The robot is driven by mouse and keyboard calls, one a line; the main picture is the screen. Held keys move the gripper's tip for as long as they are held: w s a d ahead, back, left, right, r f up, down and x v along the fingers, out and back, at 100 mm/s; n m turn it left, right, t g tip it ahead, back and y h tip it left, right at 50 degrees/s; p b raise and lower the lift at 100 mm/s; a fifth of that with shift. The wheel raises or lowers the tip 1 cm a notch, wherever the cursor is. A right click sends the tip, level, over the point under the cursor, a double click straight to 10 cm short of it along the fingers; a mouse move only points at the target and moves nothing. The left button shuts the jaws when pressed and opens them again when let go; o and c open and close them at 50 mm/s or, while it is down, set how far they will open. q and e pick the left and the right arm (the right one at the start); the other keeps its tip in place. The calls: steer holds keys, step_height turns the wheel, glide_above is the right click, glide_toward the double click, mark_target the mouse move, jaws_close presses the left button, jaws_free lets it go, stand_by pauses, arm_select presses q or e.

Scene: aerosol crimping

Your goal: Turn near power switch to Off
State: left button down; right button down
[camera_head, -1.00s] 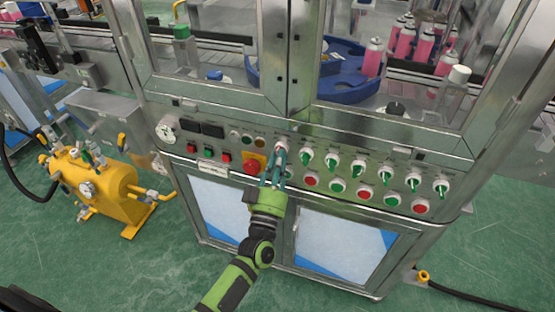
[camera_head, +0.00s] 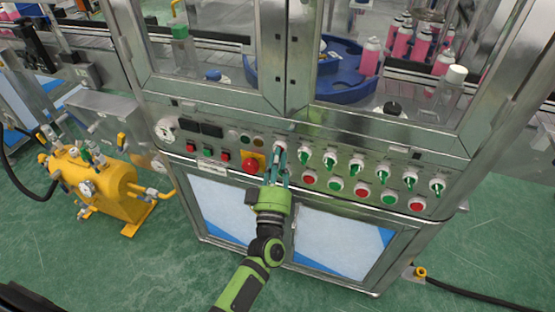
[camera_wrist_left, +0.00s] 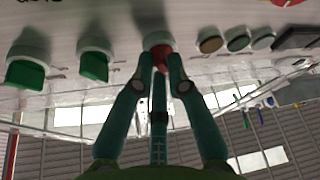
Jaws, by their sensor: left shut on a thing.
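The power switch (camera_wrist_left: 157,40) is a round white-rimmed knob with a red handle, seen in the left wrist view. In the head view it (camera_head: 280,146) is at the left end of the upper row of rotary switches on the steel panel. My left gripper (camera_head: 276,160) reaches up to it from below. In the left wrist view the teal fingertips (camera_wrist_left: 161,62) are closed around the red handle, which they partly hide. The exact angle of the handle is hard to tell. My right gripper is not in view.
A red mushroom button (camera_head: 250,166) on a yellow plate sits just left of the fingers. Several green-handled switches (camera_head: 330,160) run to the right, with red and green buttons (camera_head: 362,190) below. A yellow tank (camera_head: 90,185) stands on the floor at left.

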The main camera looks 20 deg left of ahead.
arm_select(q)
steer(key=c, duration=1.2)
jaws_free()
steer(key=shift+s, duration=0.1)
steer(key=v, duration=1.2)
steer(key=shift+f, duration=0.1)
